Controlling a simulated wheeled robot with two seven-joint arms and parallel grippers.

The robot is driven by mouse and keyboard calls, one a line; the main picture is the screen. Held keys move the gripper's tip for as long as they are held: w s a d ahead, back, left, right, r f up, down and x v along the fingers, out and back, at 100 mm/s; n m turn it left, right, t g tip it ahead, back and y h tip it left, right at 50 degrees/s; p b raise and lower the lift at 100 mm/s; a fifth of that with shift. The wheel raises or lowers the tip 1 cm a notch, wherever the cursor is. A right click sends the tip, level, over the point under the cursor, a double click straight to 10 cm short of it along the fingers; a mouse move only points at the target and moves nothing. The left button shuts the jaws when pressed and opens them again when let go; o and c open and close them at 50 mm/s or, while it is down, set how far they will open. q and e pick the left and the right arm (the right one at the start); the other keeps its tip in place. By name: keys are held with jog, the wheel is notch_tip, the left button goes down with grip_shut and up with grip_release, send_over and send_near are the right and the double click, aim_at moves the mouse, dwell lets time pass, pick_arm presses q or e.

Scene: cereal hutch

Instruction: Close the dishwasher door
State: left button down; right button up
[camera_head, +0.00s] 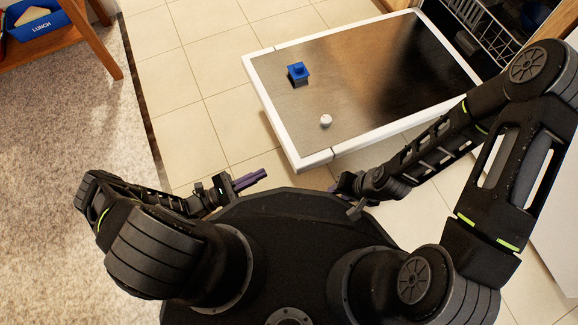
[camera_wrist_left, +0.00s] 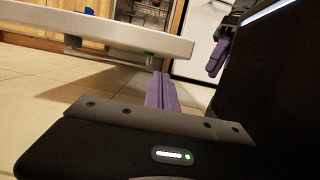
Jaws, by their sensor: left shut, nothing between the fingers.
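The dishwasher door (camera_head: 370,75) lies folded down flat in front of the machine, with a dark metal inner face and a white rim. In the left wrist view its white edge (camera_wrist_left: 100,40) shows from the side, above the floor. My left gripper (camera_head: 262,174) has purple fingers, shut and empty, in front of the door's near left corner and apart from it. Its fingers also show in the left wrist view (camera_wrist_left: 161,90), below the door edge. My right gripper (camera_wrist_left: 217,58) is near my body; its fingertips are mostly hidden in the head view.
A blue block-like object (camera_head: 298,72) and a small white ball (camera_head: 326,121) sit on the open door. A dish rack (camera_head: 495,40) shows inside the dishwasher. Tiled floor left of the door is clear.

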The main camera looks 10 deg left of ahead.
dwell(0.3)
pick_arm(q)
jog(key=b+x, duration=0.1)
jog(key=x, duration=0.9)
